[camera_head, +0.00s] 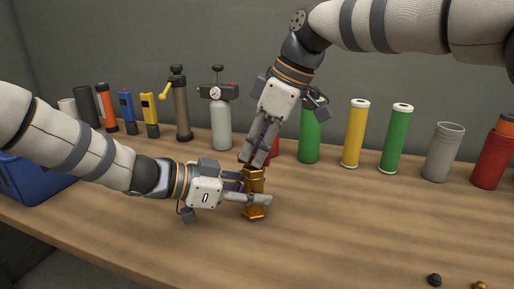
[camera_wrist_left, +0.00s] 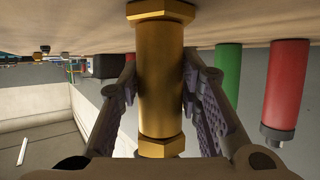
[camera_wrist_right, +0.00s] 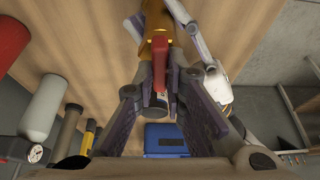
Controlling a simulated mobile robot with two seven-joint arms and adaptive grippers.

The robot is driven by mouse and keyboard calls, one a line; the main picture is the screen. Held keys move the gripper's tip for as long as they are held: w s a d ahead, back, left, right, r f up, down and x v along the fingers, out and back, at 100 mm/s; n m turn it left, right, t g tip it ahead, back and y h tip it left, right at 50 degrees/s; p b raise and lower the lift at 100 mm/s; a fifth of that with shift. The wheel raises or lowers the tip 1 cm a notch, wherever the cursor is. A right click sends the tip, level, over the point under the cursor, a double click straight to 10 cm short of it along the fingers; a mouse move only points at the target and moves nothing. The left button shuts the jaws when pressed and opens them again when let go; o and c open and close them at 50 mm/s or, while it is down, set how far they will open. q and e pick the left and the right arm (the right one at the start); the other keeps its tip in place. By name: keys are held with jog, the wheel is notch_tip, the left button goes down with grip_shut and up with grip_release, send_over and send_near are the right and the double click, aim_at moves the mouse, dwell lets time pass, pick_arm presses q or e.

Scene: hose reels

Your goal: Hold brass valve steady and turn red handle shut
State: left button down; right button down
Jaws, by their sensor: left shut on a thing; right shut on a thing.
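The brass valve (camera_head: 254,205) stands upright on the table near the middle of the head view. My left gripper (camera_head: 255,192) comes in from the left, shut around its body. The left wrist view shows the valve (camera_wrist_left: 160,75) between the two fingers. My right gripper (camera_head: 258,158) reaches down from above to the valve's top. In the right wrist view the red handle (camera_wrist_right: 160,62) lies between its fingers (camera_wrist_right: 160,95), which are shut on it. In the head view the right fingers hide most of the handle.
Behind stand a grey gas bottle with a gauge (camera_head: 221,125), a pump (camera_head: 180,105), green (camera_head: 396,140) and yellow (camera_head: 355,135) cylinders, a grey cup (camera_head: 443,153) and a red container (camera_head: 492,160). A blue crate (camera_head: 30,182) is at left. The front table is mostly clear.

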jog(key=c, duration=1.6)
grip_release()
jog(key=shift+c, duration=0.2)
jog(key=v, duration=1.2)
pick_arm(q)
jog(key=c, duration=1.1)
grip_release()
jog(key=shift+a, duration=0.15)
